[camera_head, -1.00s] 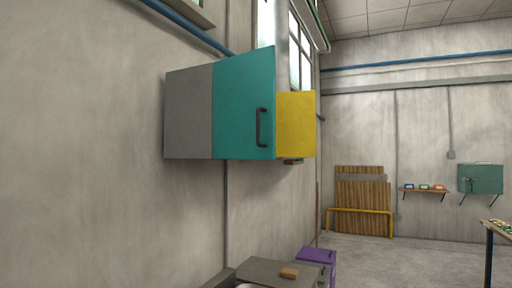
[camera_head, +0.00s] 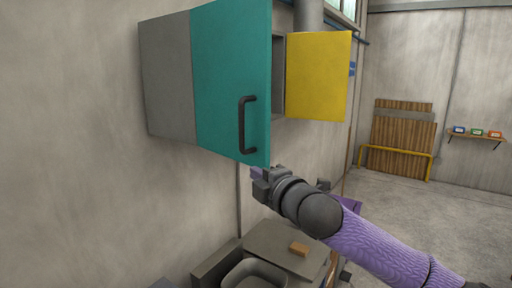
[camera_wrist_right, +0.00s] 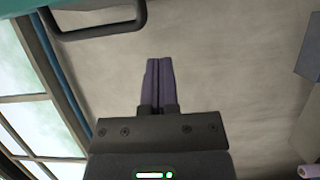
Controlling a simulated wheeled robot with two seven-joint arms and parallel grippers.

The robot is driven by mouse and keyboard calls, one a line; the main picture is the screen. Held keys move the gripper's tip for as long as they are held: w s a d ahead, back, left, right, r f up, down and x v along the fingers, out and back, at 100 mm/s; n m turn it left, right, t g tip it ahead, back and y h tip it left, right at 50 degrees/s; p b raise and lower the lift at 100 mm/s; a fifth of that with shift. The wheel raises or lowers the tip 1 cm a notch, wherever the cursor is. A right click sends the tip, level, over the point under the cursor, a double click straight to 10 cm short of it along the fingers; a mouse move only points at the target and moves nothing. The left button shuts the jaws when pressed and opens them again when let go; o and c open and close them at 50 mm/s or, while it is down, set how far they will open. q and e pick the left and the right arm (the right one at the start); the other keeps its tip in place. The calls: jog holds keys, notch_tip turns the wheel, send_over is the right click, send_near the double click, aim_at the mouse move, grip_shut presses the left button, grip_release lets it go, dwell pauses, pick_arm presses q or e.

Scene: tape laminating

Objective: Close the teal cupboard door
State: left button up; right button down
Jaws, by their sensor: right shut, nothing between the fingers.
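The teal cupboard door (camera_head: 225,85) stands open on the wall cupboard, swung out from the wall. Its dark handle (camera_head: 246,125) is near its right edge, and the handle also shows at the top left of the right wrist view (camera_wrist_right: 95,32). A strip of the grey cupboard interior (camera_head: 279,75) shows behind the door's right edge. My right gripper (camera_head: 257,174) is just below the door's lower right corner, shut and empty. Its purple fingers (camera_wrist_right: 158,64) are together in the wrist view, apart from the handle. My left gripper is not in view.
A yellow door (camera_head: 318,75) stands open on the cupboard's right side. The grey side panel (camera_head: 167,78) is to the left. Below are a grey-topped unit (camera_head: 285,245) with a small orange-brown block (camera_head: 299,249) and a grey basin (camera_head: 255,273). Open floor lies to the right.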

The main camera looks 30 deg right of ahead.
aim_at(256, 161)
jog(key=w+d+p, duration=0.1)
jog(key=w, duration=0.1)
jog(key=w+d+p, duration=0.1)
jog(key=w, duration=0.1)
jog(key=w+d+p, duration=0.1)
jog(key=w, duration=0.1)
jog(key=shift+w+r+p, duration=0.15)
jog(key=shift+w+p, duration=0.2)
jog(key=shift+d, duration=0.25)
jog(key=shift+w, duration=0.1)
jog(key=shift+d, duration=0.1)
